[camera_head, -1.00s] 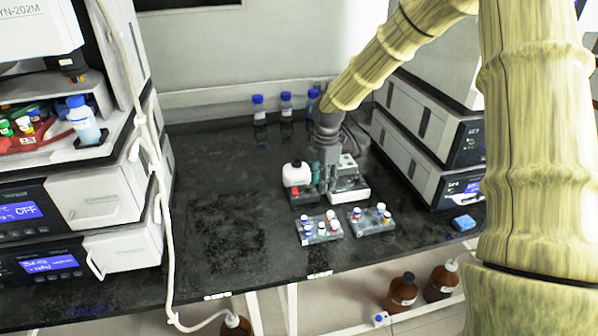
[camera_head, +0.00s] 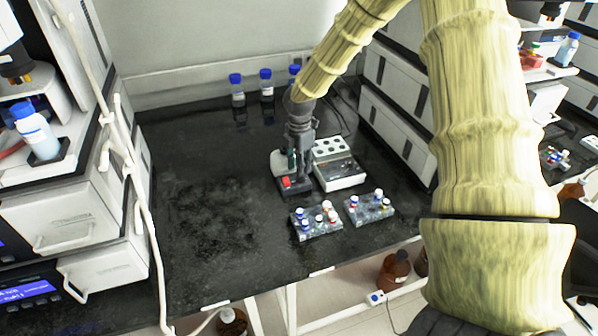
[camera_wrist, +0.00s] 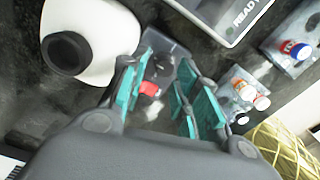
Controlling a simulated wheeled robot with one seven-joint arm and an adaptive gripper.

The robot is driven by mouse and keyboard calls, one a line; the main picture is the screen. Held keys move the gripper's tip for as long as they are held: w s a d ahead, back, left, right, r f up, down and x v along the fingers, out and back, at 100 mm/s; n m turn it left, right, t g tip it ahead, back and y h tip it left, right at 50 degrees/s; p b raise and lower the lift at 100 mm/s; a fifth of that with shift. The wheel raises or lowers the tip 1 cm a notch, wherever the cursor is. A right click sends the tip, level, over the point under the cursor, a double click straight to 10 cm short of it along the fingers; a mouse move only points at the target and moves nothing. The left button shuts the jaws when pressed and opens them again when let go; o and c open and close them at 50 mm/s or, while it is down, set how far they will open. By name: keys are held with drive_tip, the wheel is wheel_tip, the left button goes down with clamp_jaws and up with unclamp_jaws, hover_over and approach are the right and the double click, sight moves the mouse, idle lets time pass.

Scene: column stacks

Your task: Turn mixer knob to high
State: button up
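The mixer, a small device with a white body (camera_head: 279,161) and a dark base with a red part (camera_head: 286,183), stands mid-bench. In the wrist view, a white rounded body with a black round top (camera_wrist: 95,38) is at upper left, and the red part (camera_wrist: 148,88) shows between the teal finger pads. My gripper (camera_head: 296,160) points down over the mixer and partly hides it. In the wrist view my gripper (camera_wrist: 160,92) has its fingers apart, with a gap around the red part. Contact with the mixer and the knob's setting cannot be made out.
A white block device (camera_head: 340,172) stands close on the right of the mixer. Two vial racks (camera_head: 316,222) (camera_head: 369,207) sit in front, near the bench edge. Blue-capped bottles (camera_head: 237,90) stand at the back wall. The bench left of the mixer is clear.

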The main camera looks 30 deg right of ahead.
drive_tip(key=shift+s+f, duration=0.1)
drive_tip(key=shift+f, duration=0.4)
drive_tip(key=shift+s+f, duration=0.4)
drive_tip(key=shift+f, duration=0.05)
drive_tip(key=shift+w+f, duration=0.25)
drive_tip(key=shift+f, duration=0.45)
drive_tip(key=shift+s+r, duration=0.15)
drive_tip(key=shift+c, duration=0.5)
clamp_jaws()
